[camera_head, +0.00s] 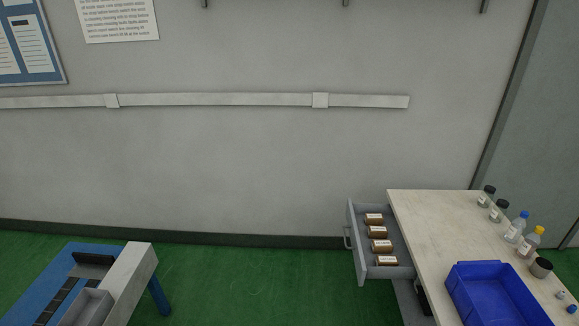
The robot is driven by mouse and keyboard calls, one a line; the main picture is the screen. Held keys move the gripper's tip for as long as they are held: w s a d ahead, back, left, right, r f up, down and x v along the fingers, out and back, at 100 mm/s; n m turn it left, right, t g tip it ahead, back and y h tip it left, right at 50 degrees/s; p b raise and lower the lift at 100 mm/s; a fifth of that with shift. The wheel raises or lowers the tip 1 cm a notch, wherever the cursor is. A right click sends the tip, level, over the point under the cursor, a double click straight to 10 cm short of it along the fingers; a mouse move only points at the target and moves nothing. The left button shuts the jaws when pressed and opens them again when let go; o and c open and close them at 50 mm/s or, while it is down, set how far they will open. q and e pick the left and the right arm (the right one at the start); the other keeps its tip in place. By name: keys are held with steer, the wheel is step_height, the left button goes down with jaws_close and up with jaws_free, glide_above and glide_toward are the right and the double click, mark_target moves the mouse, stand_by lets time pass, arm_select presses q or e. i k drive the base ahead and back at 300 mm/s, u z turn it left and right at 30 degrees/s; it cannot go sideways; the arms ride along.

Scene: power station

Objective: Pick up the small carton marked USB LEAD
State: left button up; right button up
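No carton that I can read as USB LEAD shows in the head view. Several small brown items with white labels lie in a row in an open grey drawer (357,262); the nearest (387,261) and the farthest (373,219) are much alike. Their labels are too small to read, and I cannot tell if they are cartons or bottles. Neither my left nor my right gripper is in view.
The drawer sticks out left from a pale-topped table (430,220). A blue tray (492,268) stands on it, its floor bare where visible. Bottles (525,247) and a dark-lidded jar (541,267) line its right side. A blue bench (45,290) stands lower left; green floor lies between.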

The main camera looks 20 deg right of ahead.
mark_target(373, 219)
steer(key=u, duration=0.05)
steer(key=i, duration=2.15)
steer(key=z, duration=0.75)
steer(key=i, duration=1.1)
steer(key=z, duration=1.1)
